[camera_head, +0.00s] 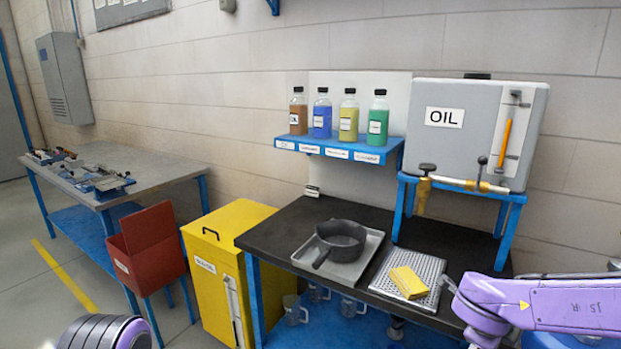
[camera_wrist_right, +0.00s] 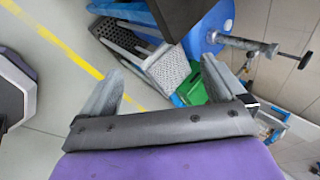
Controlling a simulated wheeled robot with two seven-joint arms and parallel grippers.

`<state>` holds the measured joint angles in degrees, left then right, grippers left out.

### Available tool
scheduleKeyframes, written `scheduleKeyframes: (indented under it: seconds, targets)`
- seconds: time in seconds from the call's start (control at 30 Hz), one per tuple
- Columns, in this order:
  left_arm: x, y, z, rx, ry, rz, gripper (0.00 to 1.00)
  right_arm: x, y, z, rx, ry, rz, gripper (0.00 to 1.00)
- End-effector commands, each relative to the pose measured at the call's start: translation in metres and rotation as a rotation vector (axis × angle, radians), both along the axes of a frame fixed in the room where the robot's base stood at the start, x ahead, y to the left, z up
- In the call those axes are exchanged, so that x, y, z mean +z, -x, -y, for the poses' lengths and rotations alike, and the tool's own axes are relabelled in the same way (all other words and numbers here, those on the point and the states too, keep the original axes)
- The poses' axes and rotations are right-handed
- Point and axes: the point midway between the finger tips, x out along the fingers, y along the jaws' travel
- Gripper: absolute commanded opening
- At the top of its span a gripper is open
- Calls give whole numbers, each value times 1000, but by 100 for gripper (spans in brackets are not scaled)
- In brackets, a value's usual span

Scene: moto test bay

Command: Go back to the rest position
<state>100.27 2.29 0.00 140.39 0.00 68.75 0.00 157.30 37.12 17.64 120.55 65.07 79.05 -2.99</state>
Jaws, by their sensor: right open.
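My right gripper (camera_wrist_right: 162,68) shows in the right wrist view with its two grey fingers spread apart and nothing between them. It points past the floor toward some racks and a blue drum. In the head view my purple right arm (camera_head: 550,305) comes in from the right, in front of the workbench's right end. Part of my left arm (camera_head: 105,332) shows at the bottom left edge. My left gripper is not in view.
A black workbench (camera_head: 285,230) holds a tray (camera_head: 301,255) with a black pan (camera_head: 341,240), and a perforated plate (camera_head: 432,270) with a yellow sponge (camera_head: 408,282). A yellow bin (camera_head: 212,275) and red box (camera_head: 150,245) stand left. In the wrist view, a blue drum (camera_wrist_right: 205,25) is near.

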Motion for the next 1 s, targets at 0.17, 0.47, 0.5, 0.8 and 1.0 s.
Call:
scheduleKeyframes:
  seconds: [0.17,0.47,0.5,0.8,1.0]
  targets:
    - [0,0,0,0,0,0,39,-85,8,0,438,365,-131,97]
    - [0,0,0,0,0,0,39,-274,172,-52,1442,512,-586,97]
    - [0,0,0,0,0,0,39,-286,198,-53,1511,492,-639,97]
    - [0,0,0,0,0,0,39,-314,264,-49,1621,425,-793,97]
    - [0,0,0,0,0,0,39,-314,264,-49,1621,425,-793,97]
